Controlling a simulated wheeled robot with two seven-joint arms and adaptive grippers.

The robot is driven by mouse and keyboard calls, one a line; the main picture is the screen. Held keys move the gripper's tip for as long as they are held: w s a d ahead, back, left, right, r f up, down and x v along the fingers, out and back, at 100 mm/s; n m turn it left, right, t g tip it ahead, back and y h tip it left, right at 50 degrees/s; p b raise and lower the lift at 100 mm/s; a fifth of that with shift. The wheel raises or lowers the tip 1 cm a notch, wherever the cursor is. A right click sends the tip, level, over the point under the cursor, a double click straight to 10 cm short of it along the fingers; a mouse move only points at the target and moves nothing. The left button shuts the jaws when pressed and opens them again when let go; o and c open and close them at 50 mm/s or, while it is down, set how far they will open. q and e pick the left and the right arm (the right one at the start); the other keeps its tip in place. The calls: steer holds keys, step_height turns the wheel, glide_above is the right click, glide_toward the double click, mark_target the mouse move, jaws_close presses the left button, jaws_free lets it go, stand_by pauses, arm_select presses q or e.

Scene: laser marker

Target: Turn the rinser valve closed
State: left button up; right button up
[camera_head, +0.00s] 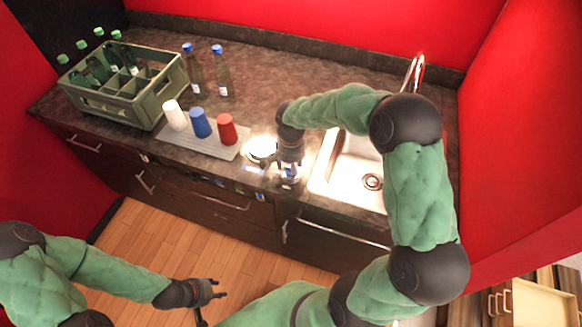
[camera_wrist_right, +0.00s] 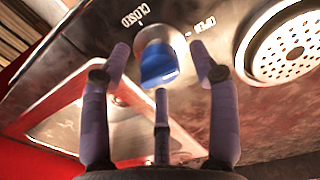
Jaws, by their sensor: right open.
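The rinser valve shows in the right wrist view as a blue knob (camera_wrist_right: 158,68) in a pale round collar, with the word CLOSED printed on its left and OPEN on its right. Which mark the knob points to is not clear. My right gripper (camera_wrist_right: 160,56) is open, with fingers on both sides of the knob and a third below it; I cannot tell whether they touch it. In the head view my right gripper (camera_head: 288,165) reaches down at the counter's front edge and mostly hides the valve. My left gripper (camera_head: 214,290) appears open and empty, low over the floor.
The perforated round rinser (camera_wrist_right: 294,47) is beside the valve. A sink (camera_head: 330,183) lies right of it. White (camera_head: 175,114), blue (camera_head: 200,123) and red (camera_head: 227,129) cups stand on a grey mat (camera_head: 185,143). A green crate (camera_head: 105,104) with bottles stands at left.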

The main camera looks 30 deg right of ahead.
steer(key=c, duration=1.1)
steer(key=shift+n, duration=0.4)
steer(key=shift+c, duration=0.2)
steer(key=n+p, duration=0.1)
steer(key=n, duration=0.2)
steer(key=shift+n, duration=0.3)
steer(key=n+p, duration=0.1)
steer(key=n, duration=0.3)
steer(key=n+p, duration=0.2)
steer(key=n, duration=0.3)
steer(key=shift+n, duration=0.4)
steer(key=shift+n+p, duration=0.75)
steer(key=shift+n, duration=1.15)
